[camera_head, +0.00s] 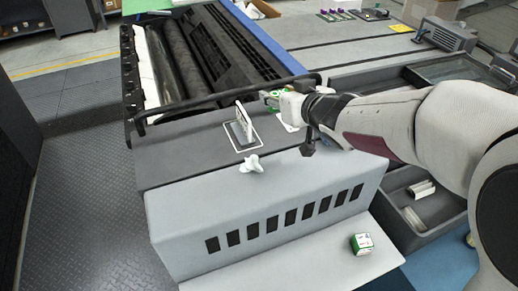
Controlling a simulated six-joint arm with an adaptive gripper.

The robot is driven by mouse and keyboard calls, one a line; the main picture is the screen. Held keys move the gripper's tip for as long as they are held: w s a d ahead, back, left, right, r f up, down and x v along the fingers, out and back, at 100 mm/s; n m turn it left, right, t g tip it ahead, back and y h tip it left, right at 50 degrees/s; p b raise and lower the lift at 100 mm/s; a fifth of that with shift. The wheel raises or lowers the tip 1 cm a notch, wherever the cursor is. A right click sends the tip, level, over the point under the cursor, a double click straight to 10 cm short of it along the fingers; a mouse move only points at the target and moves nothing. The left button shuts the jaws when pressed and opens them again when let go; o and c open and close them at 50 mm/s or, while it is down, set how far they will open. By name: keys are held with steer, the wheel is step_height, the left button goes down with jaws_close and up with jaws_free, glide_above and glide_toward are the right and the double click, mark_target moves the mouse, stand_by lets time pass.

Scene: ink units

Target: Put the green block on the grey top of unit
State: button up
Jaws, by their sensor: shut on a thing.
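My gripper (272,97) reaches in from the right, above the dark grey top of the unit (190,150). It is shut on a small green block (270,94), which shows only in part at the fingertips. The fingers and my wrist hide the rest. The gripper is just right of and behind a thin upright plate (246,122) that stands in a white-outlined square. I cannot tell how far above the top the block is. A green and white box (362,244) sits on the light lower ledge at the front right.
A white knob (251,164) stands at the top's front edge. A dark bar (215,104) runs along the back, before the open rollers (180,55). A dark tray (420,215) with white pieces lies at right. The top's left part is clear.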

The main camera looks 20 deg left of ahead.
steer(key=shift+f, duration=0.2)
stand_by(0.3)
glide_above(277, 140)
steer(key=shift+w+a+f, duration=0.1)
steer(key=shift+w+f, duration=0.05)
steer(key=shift+f, duration=2.85)
steer(key=shift+f, duration=1.85)
steer(key=shift+f, duration=0.15)
steer(key=o, duration=1.1)
steer(key=shift+r, duration=0.2)
